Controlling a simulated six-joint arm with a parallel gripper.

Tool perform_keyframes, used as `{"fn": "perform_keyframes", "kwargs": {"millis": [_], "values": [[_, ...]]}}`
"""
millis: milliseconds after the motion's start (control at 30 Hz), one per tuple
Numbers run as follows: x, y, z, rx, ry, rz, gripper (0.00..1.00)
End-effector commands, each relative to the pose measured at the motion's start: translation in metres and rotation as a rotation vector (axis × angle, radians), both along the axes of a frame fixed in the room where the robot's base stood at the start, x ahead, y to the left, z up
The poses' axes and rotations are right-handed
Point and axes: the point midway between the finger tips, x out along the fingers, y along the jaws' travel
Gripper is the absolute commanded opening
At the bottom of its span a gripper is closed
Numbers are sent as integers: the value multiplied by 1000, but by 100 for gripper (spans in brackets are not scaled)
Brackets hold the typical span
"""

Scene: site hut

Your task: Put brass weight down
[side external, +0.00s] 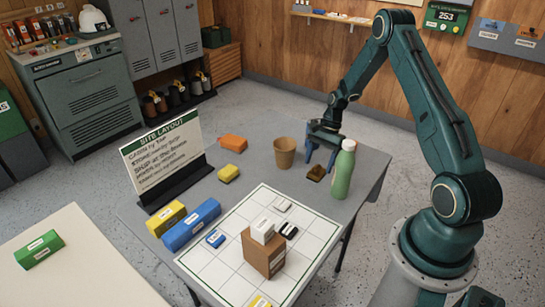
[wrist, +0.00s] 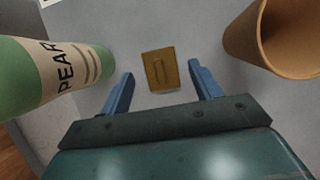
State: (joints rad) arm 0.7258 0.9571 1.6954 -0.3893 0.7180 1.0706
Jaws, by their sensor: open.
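The brass weight (side external: 316,173) is a small dark golden block on the grey table, between the tan cup and the green bottle. In the wrist view the brass weight (wrist: 160,70) shows its flat top with a raised bar, lying between the lines of the two blue fingers. My gripper (side external: 320,160) is open above the weight, fingers pointing down. In the wrist view my gripper (wrist: 161,72) has a clear gap on each side of the weight, and nothing is held. I cannot tell exactly how high the fingertips are.
A green bottle (side external: 343,170) and a tan cup (side external: 285,152) stand close on either side of my gripper. A white grid mat (side external: 225,262) holds a brown box (side external: 262,254) and small blocks. A sign (side external: 165,160) stands at the table's left.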

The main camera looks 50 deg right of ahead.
Motion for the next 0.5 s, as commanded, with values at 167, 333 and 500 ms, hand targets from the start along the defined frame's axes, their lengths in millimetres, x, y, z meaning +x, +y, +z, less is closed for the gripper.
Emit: {"fn": "perform_keyframes", "kwargs": {"millis": [167, 333, 500], "values": [[1, -12, 27, -2, -4, 0, 63], [0, -23, 53, -2, -3, -1, 63], [1, -31, 74, -2, -3, 1, 63]]}}
